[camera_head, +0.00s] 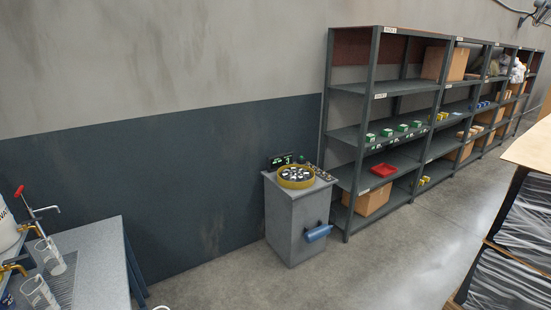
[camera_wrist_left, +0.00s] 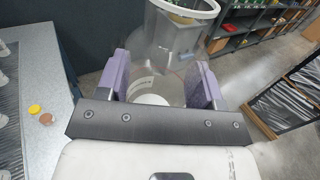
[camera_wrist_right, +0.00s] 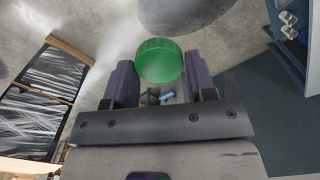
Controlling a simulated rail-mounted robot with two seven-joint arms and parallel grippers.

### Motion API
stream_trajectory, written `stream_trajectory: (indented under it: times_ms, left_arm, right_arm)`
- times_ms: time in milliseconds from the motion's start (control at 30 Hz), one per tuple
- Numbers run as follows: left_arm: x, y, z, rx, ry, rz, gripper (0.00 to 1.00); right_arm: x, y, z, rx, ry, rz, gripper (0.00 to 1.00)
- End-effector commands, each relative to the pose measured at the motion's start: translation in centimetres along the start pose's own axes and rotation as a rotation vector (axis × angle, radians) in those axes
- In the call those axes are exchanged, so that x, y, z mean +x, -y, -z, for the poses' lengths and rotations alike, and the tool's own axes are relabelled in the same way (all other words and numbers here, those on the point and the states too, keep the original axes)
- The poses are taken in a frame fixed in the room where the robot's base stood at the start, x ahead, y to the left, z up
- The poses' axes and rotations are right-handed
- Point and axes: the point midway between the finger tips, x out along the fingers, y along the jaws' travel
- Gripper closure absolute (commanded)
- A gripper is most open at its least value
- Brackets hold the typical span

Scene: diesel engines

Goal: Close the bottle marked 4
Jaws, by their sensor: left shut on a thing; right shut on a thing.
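My left gripper (camera_wrist_left: 158,72) is shut on a clear bottle (camera_wrist_left: 157,52) in the left wrist view. The bottle has an open mouth with a pale rim (camera_wrist_left: 184,9), a small label whose marking I cannot read, and a whitish patch low inside. My right gripper (camera_wrist_right: 160,82) is shut on a green ribbed cap (camera_wrist_right: 160,64) in the right wrist view. The cap sits between the purple fingertips, apart from any bottle seen there. Neither gripper shows in the head view.
A grey bench (camera_head: 100,262) with clear beakers (camera_head: 50,255) and a red-topped pump (camera_head: 28,205) stands at the left. A grey cabinet (camera_head: 293,225) and shelves (camera_head: 372,88) stand along the wall.

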Motion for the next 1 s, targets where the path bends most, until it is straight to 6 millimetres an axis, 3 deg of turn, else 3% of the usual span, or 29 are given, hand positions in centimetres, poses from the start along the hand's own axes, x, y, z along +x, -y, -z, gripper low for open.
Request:
stream_trajectory:
  times_ms: [567,767,1000]
  left_arm:
    - [0.0,0.4,0.3,0.0,0.0,0.02,0.82]
    - [-0.2,3.1,2.4,0.003,-0.001,0.149,0.82]
    - [-0.4,8.1,6.0,0.003,-0.001,0.383,0.82]
  right_arm:
    - [0.0,0.0,0.0,0.0,0.0,0.0,0.71]
    - [0.0,0.0,0.0,0.0,0.0,0.0,0.71]
    - [0.0,0.0,0.0,0.0,0.0,0.0,0.71]
